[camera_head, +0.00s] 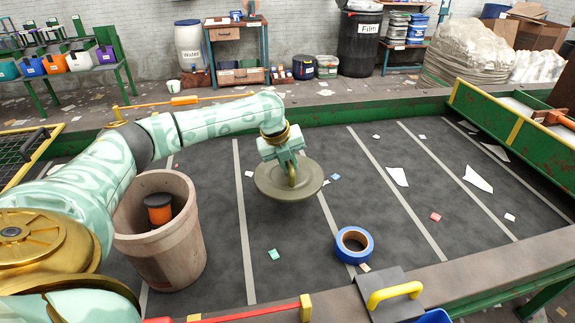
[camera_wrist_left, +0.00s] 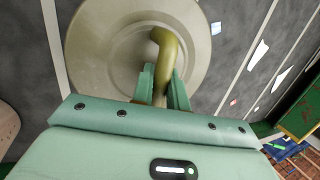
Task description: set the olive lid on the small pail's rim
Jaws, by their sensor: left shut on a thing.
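The olive lid (camera_head: 266,184) is a round, shallow disc with a curved handle on top (camera_wrist_left: 166,45). My left gripper (camera_head: 289,164) is shut on that handle, and the lid hangs roughly level over the dark belt. In the left wrist view the two fingers (camera_wrist_left: 162,88) close around the handle. A brownish pail (camera_head: 172,256) stands upright and open on the belt, to the left of the lid and apart from it. An orange and black object (camera_head: 158,208) is inside it. My right gripper is not in view.
A blue tape roll (camera_head: 364,246) lies on the belt to the right of the lid, near the front edge. A grey block with a yellow handle (camera_head: 395,292) is at the front rail. Paper scraps are scattered on the belt. The belt between lid and pail is clear.

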